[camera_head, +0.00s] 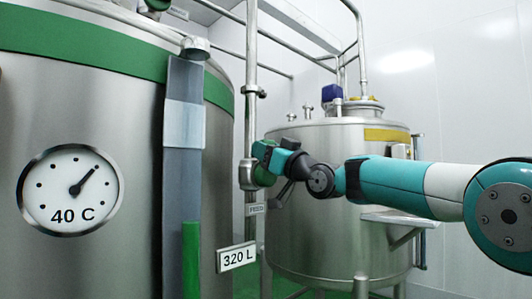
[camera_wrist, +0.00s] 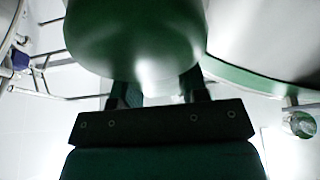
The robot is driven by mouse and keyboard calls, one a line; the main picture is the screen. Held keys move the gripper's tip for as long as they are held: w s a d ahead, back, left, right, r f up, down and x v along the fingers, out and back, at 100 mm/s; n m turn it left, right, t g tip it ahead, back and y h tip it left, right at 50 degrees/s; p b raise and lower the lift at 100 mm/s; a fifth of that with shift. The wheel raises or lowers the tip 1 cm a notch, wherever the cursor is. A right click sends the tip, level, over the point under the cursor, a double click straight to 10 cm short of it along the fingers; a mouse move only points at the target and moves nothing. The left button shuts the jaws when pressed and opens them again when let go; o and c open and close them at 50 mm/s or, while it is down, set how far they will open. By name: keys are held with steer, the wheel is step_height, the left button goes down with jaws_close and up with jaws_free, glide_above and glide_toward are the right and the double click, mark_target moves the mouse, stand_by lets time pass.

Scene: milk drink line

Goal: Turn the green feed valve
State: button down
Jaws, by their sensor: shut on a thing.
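The green feed valve (camera_head: 264,174) is on the vertical steel pipe between the two tanks, above a small label plate. In the head view it is small and partly covered by my gripper (camera_head: 270,160), which reaches it from the right. In the wrist view a large, rounded green handle (camera_wrist: 135,40) fills the top middle. The dark fingers of my gripper (camera_wrist: 160,88) stand on either side of its lower part and are shut on it. The fingertips are hidden behind the handle. The valve's exact turn angle cannot be told.
A large steel tank (camera_head: 130,120) with a green band, a 40 C dial (camera_head: 70,190) and a 320 L plate (camera_head: 237,257) stands at left. A smaller tank (camera_head: 330,230) stands behind my arm. Another green round part (camera_wrist: 302,124) shows at right in the wrist view.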

steer(key=c, duration=0.6)
jaws_free()
steer(key=shift+a+f, duration=0.15)
steer(key=shift+f, duration=0.05)
steer(key=shift+c, duration=0.2)
steer(key=shift+r, duration=0.1)
steer(key=shift+s, duration=0.1)
steer(key=b+v, duration=0.5)
steer(key=v, duration=1.2)
steer(key=shift+s+d+b, duration=0.2)
steer(key=shift+d+b, duration=0.1)
steer(key=shift+b, duration=0.1)
